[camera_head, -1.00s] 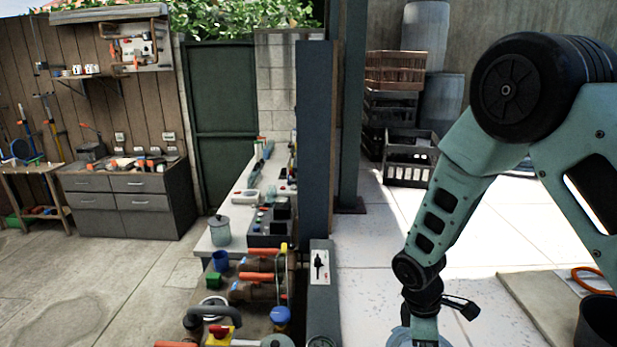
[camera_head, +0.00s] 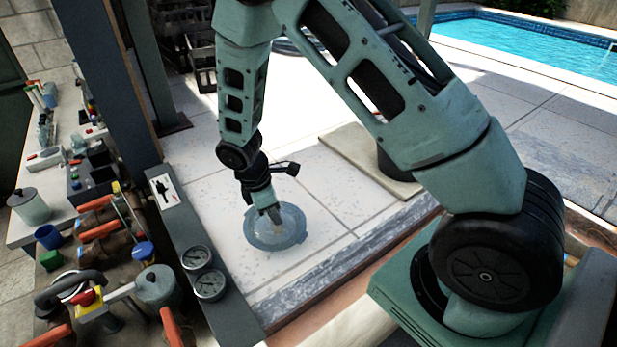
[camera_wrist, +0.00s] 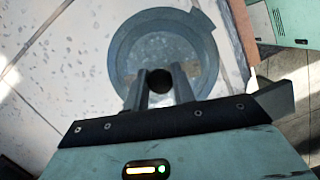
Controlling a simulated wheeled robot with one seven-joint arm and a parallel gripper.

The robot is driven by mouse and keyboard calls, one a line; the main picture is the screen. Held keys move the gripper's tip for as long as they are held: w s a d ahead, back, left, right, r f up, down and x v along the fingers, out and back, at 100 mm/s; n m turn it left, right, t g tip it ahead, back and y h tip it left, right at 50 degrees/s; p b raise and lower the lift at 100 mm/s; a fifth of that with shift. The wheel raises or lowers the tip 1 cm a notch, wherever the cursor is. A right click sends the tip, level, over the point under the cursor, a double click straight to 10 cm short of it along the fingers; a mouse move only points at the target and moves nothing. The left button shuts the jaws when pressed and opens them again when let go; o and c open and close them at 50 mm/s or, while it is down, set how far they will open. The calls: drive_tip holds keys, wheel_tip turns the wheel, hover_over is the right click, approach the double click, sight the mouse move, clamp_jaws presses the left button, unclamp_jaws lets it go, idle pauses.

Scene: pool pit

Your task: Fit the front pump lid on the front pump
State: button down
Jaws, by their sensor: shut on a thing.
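A round, translucent blue-grey lid (camera_head: 290,238) with a wider rim and small tabs hangs from my gripper (camera_head: 272,212) over the pale paving, right of the pump equipment. In the wrist view the lid (camera_wrist: 190,38) lies beyond my gripper (camera_wrist: 160,88), whose two fingers are shut on a dark round knob at its middle. The pump equipment stands at the lower left of the head view: a grey lidded pot (camera_head: 158,287) and a pale ring (camera_head: 72,288) partly hidden by a dark curved pipe. I cannot tell which is the front pump.
Two gauges (camera_head: 203,270) sit on a dark beam between the lid and the pipework. Orange-handled valves (camera_head: 100,230) and a blue cap (camera_head: 143,250) crowd the left. A workbench (camera_head: 30,228) stands behind.

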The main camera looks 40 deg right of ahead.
drive_tip(key=d+r+b, duration=0.2)
drive_tip(key=d+b, duration=0.3)
drive_tip(key=d, duration=0.7)
drive_tip(key=d+r+b, duration=0.2)
drive_tip(key=d+b, duration=0.2)
drive_tip(key=d, duration=0.8)
drive_tip(key=p+x, duration=0.1)
drive_tip(key=x, duration=0.2)
drive_tip(key=a+p+x, duration=0.1)
drive_tip(key=x, duration=0.2)
drive_tip(key=p+x, duration=0.1)
drive_tip(key=x, duration=0.2)
drive_tip(key=shift+w+a+f, duration=0.2)
drive_tip(key=shift+w, duration=0.1)
drive_tip(key=shift+f, duration=0.1)
drive_tip(key=shift+f, duration=0.15)
drive_tip(key=c, duration=1.2)
unclamp_jaws()
drive_tip(key=shift+o, duration=0.2)
